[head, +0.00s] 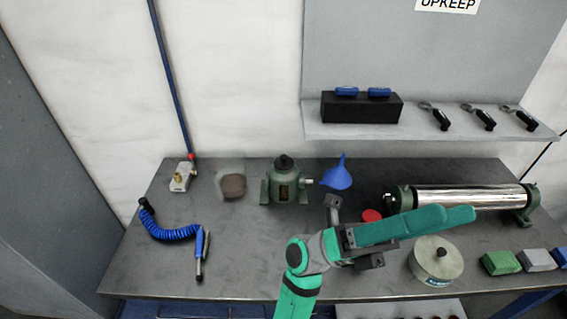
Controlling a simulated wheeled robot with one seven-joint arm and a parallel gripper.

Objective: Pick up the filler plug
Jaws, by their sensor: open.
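A dark, round knob-like plug (284,162) sits upright on top of a small green housing with a sight window (288,188) at the back middle of the bench; it looks like the filler plug, though no label confirms this. My gripper (350,235) is to the right of and nearer than the housing, apart from the plug. Its jaws are open, and I see nothing between them. My teal arm hides part of the bench around it.
A blue funnel (338,175) stands right of the housing. A brown round item (233,186) is left of it. A red disc (371,215), a shiny roller (468,197) and a round tin (436,260) lie right. A blue coiled hose (172,231) lies left. A shelf (425,123) overhangs behind.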

